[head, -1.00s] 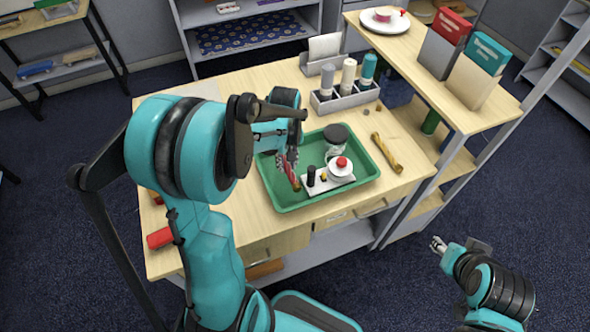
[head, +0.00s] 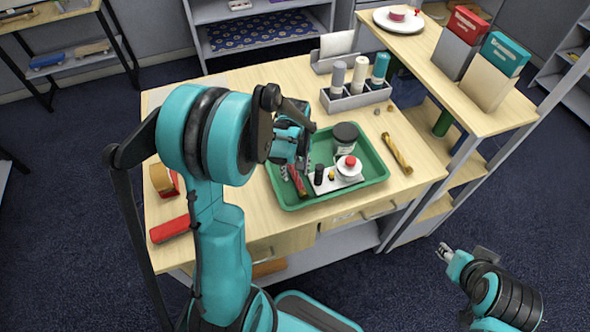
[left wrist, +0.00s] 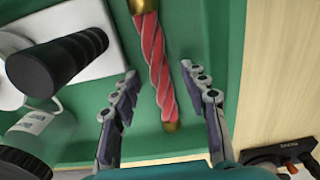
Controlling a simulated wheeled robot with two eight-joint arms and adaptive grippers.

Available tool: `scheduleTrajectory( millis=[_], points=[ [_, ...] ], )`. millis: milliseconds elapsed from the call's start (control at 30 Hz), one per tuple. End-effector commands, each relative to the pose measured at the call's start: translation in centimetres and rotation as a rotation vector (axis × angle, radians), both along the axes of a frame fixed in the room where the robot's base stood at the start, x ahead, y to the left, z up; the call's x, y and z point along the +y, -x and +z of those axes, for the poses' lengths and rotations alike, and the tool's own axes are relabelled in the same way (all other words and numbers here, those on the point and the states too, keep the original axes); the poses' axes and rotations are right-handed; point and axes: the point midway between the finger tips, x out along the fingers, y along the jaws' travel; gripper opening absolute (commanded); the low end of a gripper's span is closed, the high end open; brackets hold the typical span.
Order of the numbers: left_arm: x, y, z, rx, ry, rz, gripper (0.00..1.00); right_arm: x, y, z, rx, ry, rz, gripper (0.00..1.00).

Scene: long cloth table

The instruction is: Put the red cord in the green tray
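The red cord (head: 298,182), a twisted red and grey length with gold ends, lies in the left part of the green tray (head: 326,199). In the left wrist view the cord (left wrist: 155,65) lies over the green tray floor (left wrist: 205,22). My left gripper (left wrist: 170,80) is open, with one finger on each side of the cord and a gap to both. In the head view my left gripper (head: 290,165) is low over the tray and partly hidden by its arm. My right gripper (head: 444,252) is open and empty, off the table at lower right.
The tray also holds a dark-lidded jar (head: 345,137) and a white block (head: 340,181) with a black knob and a red-topped white part. A gold twisted cord (head: 397,153) lies right of the tray. A bottle rack (head: 357,98) stands behind. A red cylinder (head: 170,229) lies front left.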

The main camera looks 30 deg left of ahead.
Motion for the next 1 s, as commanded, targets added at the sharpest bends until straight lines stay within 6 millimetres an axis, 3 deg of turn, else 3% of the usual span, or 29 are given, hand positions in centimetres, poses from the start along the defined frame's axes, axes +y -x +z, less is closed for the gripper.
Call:
scheduleTrajectory(
  millis=[300,700,1000],
  points=[
    [0.0,0.0,0.8,0.0,0.0,0.0,0.44,0.0,0.0,0.6,0.0,0.0,0.0,0.4],
    [0.0,0.0,9.2,0.0,0.0,0.0,0.44,0.0,0.0,3.3,0.0,0.0,0.0,0.4],
    [-0.2,0.1,12.5,-0.008,-0.001,-0.011,0.44,0.0,0.0,4.1,0.0,0.0,0.0,0.4]
  ],
)
